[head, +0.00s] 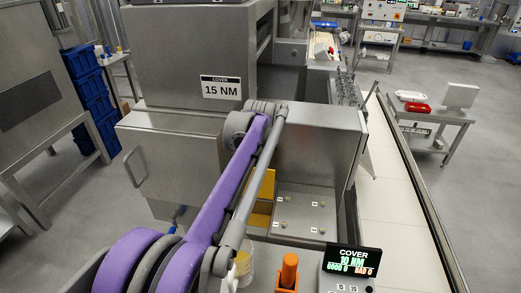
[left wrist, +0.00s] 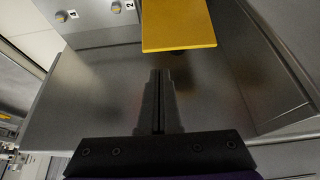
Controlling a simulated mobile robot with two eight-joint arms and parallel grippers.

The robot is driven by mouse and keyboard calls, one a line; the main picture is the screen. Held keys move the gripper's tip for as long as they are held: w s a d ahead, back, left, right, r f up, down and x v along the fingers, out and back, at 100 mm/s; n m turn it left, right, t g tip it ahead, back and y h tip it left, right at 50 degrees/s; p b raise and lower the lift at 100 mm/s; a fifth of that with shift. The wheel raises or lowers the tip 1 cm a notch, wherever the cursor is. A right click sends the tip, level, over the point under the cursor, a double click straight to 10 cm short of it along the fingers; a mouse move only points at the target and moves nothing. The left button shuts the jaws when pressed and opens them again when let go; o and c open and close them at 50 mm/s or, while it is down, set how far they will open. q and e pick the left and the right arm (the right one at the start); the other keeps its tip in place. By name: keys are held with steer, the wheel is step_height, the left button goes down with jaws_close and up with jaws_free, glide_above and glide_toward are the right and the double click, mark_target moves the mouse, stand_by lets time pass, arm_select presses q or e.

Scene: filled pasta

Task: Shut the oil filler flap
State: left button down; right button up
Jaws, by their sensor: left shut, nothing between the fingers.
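A flat yellow panel, which looks like the oil filler flap (left wrist: 180,27), shows at the top of the left wrist view with a dark knob-like part under its near edge. In the head view yellow parts (head: 266,187) show beside the numbered plate, partly covered by my purple arm. I cannot tell the flap's hinge or exact angle. My left gripper (left wrist: 160,73) is shut and empty, its fingertips pointing at the panel's near edge, a little apart from it in the picture. In the head view it is hidden behind my arm. My right gripper is not in view.
An orange-handled tool (head: 289,272) and a display (head: 352,261) are at the front. A pale conveyor (head: 395,190) runs along the right.

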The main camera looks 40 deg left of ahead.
mark_target(267, 174)
arm_select(q)
steer(key=b+x, duration=0.5)
steer(key=x, duration=0.6)
steer(key=shift+f, duration=0.3)
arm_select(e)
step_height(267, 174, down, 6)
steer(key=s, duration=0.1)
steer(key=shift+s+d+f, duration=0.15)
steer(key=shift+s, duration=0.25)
arm_select(q)
steer(key=shift+w, duration=0.15)
steer(key=shift+s+d+f+b, duration=0.15)
steer(key=shift+s+d+b, duration=0.15)
steer(key=shift+s, duration=0.35)
steer(key=shift+s+d+f+b, duration=0.15)
steer(key=shift+s+d, duration=0.25)
steer(key=shift+s, duration=0.2)
steer(key=shift+s+d+f+b, duration=0.65)
steer(key=shift+s+d, duration=1.3)
steer(key=shift+s, duration=1.55)
step_height(267, 174, up, 8)
steer(key=p, duration=0.6)
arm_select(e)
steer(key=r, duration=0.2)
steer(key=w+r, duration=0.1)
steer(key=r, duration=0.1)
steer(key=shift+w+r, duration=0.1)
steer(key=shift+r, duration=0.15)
